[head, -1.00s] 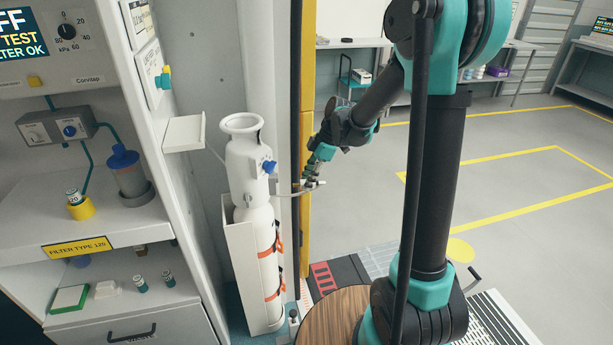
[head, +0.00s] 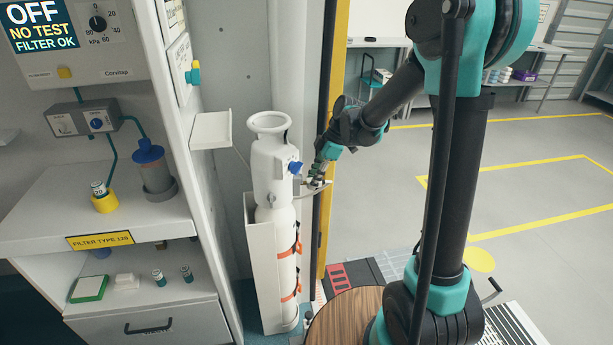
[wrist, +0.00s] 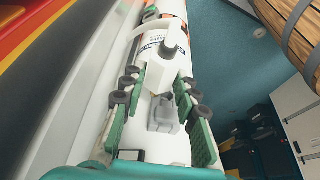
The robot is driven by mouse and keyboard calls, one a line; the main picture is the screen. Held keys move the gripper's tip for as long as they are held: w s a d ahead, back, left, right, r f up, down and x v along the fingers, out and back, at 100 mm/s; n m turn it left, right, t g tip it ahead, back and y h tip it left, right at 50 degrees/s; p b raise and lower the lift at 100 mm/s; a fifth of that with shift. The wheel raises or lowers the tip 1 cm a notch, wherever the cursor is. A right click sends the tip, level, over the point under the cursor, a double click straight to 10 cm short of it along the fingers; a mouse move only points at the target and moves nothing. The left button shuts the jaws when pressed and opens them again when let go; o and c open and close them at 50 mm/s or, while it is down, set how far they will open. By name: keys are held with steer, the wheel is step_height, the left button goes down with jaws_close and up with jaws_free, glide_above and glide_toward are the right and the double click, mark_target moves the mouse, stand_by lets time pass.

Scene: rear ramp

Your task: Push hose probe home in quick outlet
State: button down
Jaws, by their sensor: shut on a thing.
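A white gas cylinder (head: 270,175) with a ring-shaped top and a blue knob (head: 295,167) stands upright against the wall. In the head view my gripper (head: 317,181) is close to its right side, just below the knob. A thin pale hose (head: 312,195) curves between the cylinder side and my gripper. In the wrist view my gripper (wrist: 160,85) has green-padded fingers on either side of a white body and a grey block (wrist: 164,115). It is shut on what seems to be the hose probe, largely hidden by the fingers. I cannot tell the quick outlet apart or whether the probe touches it.
The cylinder sits in a white holder (head: 251,250) with orange straps. A small white shelf (head: 211,130) juts from the wall at its left. A yellow post (head: 335,70) stands behind my gripper. A round wooden top (head: 345,315) is low in front. Open floor lies right.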

mark_target(307, 182)
steer(key=shift+w+a, duration=0.2)
steer(key=shift+s+d, duration=0.35)
steer(key=shift+s, duration=0.4)
steer(key=shift+s+d, duration=0.3)
steer(key=shift+s, duration=0.45)
steer(key=shift+w+a, duration=0.1)
steer(key=shift+w, duration=0.1)
steer(key=shift+w+a, duration=0.35)
steer(key=shift+w, duration=0.3)
steer(key=shift+s+d, duration=0.15)
steer(key=shift+s, duration=0.35)
steer(key=shift+w+a, duration=0.2)
steer(key=shift+a, duration=0.45)
steer(key=shift+s+a, duration=0.4)
steer(key=shift+s, duration=0.05)
